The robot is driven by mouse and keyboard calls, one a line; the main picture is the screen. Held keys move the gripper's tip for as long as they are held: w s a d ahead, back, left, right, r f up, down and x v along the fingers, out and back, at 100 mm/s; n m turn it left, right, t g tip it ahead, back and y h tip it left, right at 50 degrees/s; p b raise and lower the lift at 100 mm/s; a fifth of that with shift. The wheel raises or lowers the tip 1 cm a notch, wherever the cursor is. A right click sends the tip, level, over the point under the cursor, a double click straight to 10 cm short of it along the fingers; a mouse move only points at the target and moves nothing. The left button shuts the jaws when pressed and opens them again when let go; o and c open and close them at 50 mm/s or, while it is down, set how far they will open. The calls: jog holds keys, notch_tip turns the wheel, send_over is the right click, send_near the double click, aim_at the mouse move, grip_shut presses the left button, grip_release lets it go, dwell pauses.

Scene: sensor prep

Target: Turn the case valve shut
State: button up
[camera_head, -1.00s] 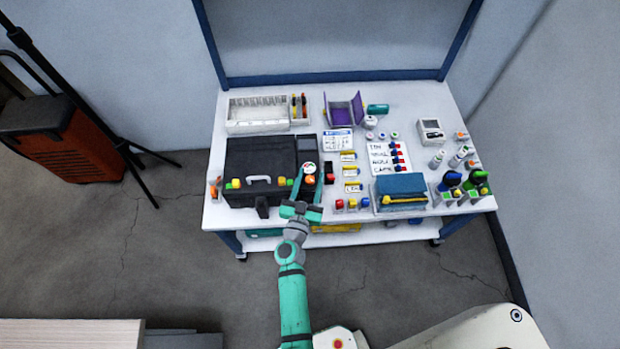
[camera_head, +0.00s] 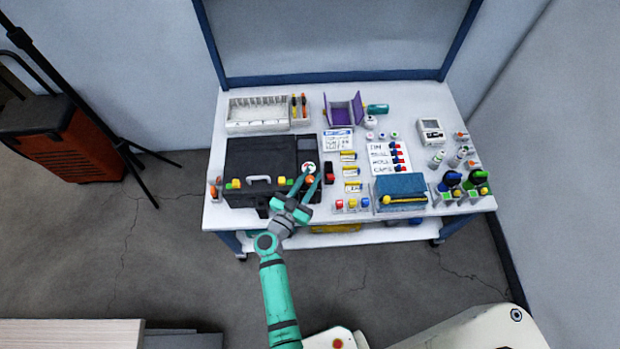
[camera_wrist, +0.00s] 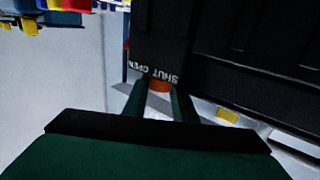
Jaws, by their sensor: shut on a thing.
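The black case (camera_head: 262,168) lies at the left front of the workbench, with a grey handle and yellow and orange latches. Its orange valve (camera_head: 310,179) is at the case's right front, just below a round white gauge (camera_head: 309,168). My gripper (camera_head: 306,182) reaches in from the front and is shut on the valve. In the wrist view the orange valve (camera_wrist: 159,85) shows between the two green fingers, beneath upside-down lettering "SHUT" and "OPEN". The fingers hide part of the valve, and I cannot tell which word it points to.
A red and black object (camera_head: 329,172) stands close to the right of the case. Yellow-marked pieces, a lettered sheet (camera_head: 381,157) and a blue box (camera_head: 401,188) lie further right. A white divided tray (camera_head: 258,112) sits behind the case. Floor before the bench is clear.

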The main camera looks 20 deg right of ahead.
jog(key=shift+m+g+h, duration=0.5)
jog(key=shift+g+h, duration=0.1)
jog(key=shift+g, duration=0.1)
jog(key=o, duration=1)
jog(key=shift+o, duration=0.2)
jog(key=shift+s+a, duration=0.1)
jog(key=shift+a, duration=0.05)
jog(key=v, duration=1)
jog(key=shift+a, duration=0.25)
